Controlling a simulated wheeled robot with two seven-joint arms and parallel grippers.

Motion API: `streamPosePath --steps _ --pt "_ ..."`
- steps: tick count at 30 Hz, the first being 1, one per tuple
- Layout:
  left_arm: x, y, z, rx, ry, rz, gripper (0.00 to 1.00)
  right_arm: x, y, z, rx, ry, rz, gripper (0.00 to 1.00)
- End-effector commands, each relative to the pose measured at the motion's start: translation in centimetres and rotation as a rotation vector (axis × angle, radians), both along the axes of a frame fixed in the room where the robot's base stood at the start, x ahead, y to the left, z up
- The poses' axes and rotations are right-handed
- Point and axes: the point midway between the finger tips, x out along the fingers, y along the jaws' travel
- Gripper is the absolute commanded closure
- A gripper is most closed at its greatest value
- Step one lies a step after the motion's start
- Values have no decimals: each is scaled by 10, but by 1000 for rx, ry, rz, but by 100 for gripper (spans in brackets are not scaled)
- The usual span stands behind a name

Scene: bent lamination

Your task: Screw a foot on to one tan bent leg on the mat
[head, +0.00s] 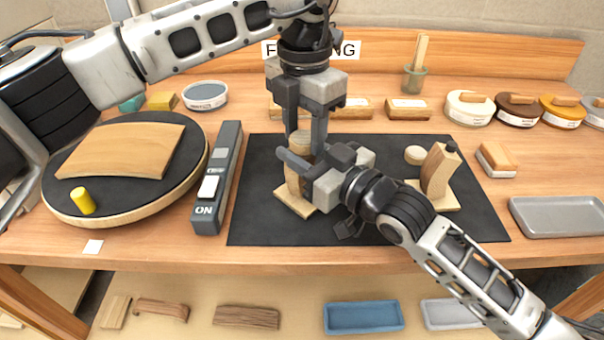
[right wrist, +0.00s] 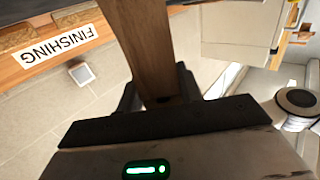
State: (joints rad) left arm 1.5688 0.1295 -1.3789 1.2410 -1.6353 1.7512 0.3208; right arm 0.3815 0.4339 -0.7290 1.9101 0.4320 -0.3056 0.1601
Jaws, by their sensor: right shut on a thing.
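A tan bent leg (head: 293,185) stands on a light square base on the black mat (head: 265,220). My right gripper (head: 297,168) reaches it from the right and is shut on it; the leg also fills the jaws in the right wrist view (right wrist: 143,45). A round pale foot (head: 301,137) is at the leg's top, between the fingers of my left gripper (head: 305,140), which points down. Whether the fingers press on the foot, and whether foot and leg touch, is hidden. A second bent leg (head: 437,172) with a dark tip stands on the right, by another round foot (head: 415,154).
A turntable (head: 65,208) with a curved wood sheet (head: 120,150) and yellow peg (head: 82,201) is left. A grey switch bar (head: 215,178) borders the mat. Tins (head: 470,107) line the back right; a grey tray (head: 560,217) lies right. The mat's front is mostly clear.

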Motion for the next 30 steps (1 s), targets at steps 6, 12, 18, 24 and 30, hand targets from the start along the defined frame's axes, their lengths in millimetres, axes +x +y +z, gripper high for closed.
streamPosePath --steps 6,12,18,24,30 --pt "0 0 0 1 -1 -7 87 0 0 -1 -1 3 0 100" --pt "0 0 0 1 -1 -6 37 0 0 -1 -1 2 0 100" --pt "0 0 0 0 0 -6 34 0 0 -1 -1 2 0 100" --pt "1 0 8 0 -3 -5 34 0 0 -1 -1 2 0 100" --pt "1 -1 44 -1 -5 -6 34 0 0 -1 -1 2 0 100"
